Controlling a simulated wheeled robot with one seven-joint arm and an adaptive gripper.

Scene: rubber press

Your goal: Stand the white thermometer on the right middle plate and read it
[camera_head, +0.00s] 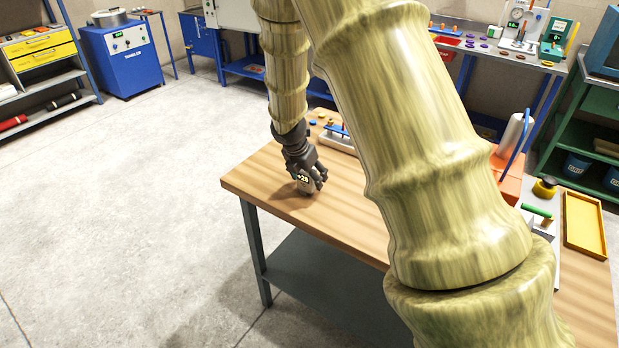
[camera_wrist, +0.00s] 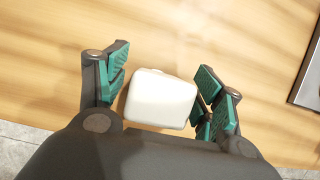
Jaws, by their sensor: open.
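The white thermometer (camera_wrist: 160,99) stands on the wooden table and shows in the wrist view as a white rounded block between my fingers. I cannot make out the press plates.
The wooden table (camera_head: 255,180) is bare around my gripper. A yellow tray (camera_head: 584,224) and a green-handled tool (camera_head: 537,210) lie at the right. My arm hides the middle of the table.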

